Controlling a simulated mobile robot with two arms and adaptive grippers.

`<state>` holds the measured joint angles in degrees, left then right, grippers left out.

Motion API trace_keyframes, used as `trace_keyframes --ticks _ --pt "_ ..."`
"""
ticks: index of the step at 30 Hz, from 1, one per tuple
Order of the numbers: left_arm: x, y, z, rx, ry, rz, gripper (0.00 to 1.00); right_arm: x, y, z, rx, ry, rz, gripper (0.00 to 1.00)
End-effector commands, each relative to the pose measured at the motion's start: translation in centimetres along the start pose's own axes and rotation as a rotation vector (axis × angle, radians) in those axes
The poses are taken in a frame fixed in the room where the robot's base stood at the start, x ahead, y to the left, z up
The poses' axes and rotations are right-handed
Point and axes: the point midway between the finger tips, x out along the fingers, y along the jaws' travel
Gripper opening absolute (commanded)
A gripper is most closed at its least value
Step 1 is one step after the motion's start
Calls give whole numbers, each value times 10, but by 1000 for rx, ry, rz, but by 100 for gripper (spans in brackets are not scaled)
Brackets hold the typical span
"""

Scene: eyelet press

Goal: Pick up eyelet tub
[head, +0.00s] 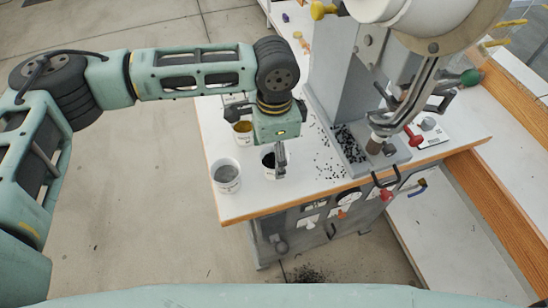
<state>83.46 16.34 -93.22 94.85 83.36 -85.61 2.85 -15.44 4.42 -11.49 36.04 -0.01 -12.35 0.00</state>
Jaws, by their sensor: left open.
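Three small white tubs stand at the left end of the white table. One tub (226,186) at the front left corner holds grey contents. Another tub (242,138) behind it holds something yellow. A third tub (268,174) with dark contents is partly hidden by my left gripper (281,161). I cannot tell from labels which one is the eyelet tub. My left gripper points down over the dark-filled tub, open, with its fingers at the right side of the rim. I cannot tell whether it touches the tub. My right gripper is out of view.
A grey press (336,75) stands on the table to the right of the tubs, with many small black pieces (325,160) scattered at its base.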

Motion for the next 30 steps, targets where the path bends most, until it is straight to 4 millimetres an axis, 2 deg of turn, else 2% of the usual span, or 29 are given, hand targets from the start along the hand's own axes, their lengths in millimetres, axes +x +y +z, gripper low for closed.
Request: trace_keyframes --ticks 6,10,13,20,23,30 --pt "26 -6 -2 0 -2 1 70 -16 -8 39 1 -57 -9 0" --pt "46 -7 -2 0 -1 0 70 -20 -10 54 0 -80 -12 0" --pt "54 -7 -2 1 0 0 70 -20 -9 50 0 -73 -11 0" --pt "56 -7 -2 1 1 -1 70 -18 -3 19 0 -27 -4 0" --pt "56 -7 -2 1 1 -1 62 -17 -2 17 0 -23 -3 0" --pt "56 -7 -2 1 1 -1 41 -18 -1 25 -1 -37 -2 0"
